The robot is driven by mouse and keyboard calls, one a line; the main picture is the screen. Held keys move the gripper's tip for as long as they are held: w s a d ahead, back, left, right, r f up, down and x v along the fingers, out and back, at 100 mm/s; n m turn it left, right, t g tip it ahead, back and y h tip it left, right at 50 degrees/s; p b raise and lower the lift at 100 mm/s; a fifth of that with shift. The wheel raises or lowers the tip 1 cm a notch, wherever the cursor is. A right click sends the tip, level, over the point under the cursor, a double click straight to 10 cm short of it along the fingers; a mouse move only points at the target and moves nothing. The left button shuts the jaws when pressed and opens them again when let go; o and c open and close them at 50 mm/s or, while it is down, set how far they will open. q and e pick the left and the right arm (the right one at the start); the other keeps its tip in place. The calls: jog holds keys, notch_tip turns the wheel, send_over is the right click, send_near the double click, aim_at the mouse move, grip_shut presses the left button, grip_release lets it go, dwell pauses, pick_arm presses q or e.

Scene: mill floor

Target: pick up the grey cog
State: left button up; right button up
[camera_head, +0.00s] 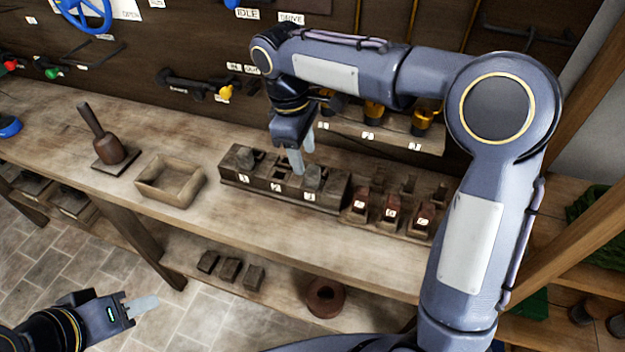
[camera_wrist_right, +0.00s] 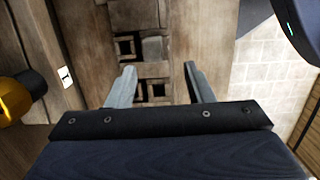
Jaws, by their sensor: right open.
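No toothed wheel can be clearly made out as the grey cog. A dark wooden rack (camera_head: 235,179) with numbered slots stands on the bench. One grey piece (camera_head: 245,157) sits at its left end and another grey piece (camera_head: 313,177) at its right part. My right gripper (camera_head: 296,163) points down over the rack's middle, its fingers apart, close to the right grey piece. In the right wrist view its fingers (camera_wrist_right: 158,76) straddle the rack, with square openings and a grey block (camera_wrist_right: 153,48) between and beyond them. My left gripper (camera_head: 140,306) is low at the left, away from the bench; its finger gap is unclear.
The bench front (camera_head: 230,222) is clear.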

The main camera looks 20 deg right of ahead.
aim_at(312, 169)
jog(key=f, duration=0.2)
jog(key=d+f, duration=0.1)
jog(key=f, duration=0.1)
jog(key=d+f, duration=0.1)
jog(key=f, duration=0.1)
jog(key=shift+s+f, duration=0.1)
jog(key=shift+f, duration=0.2)
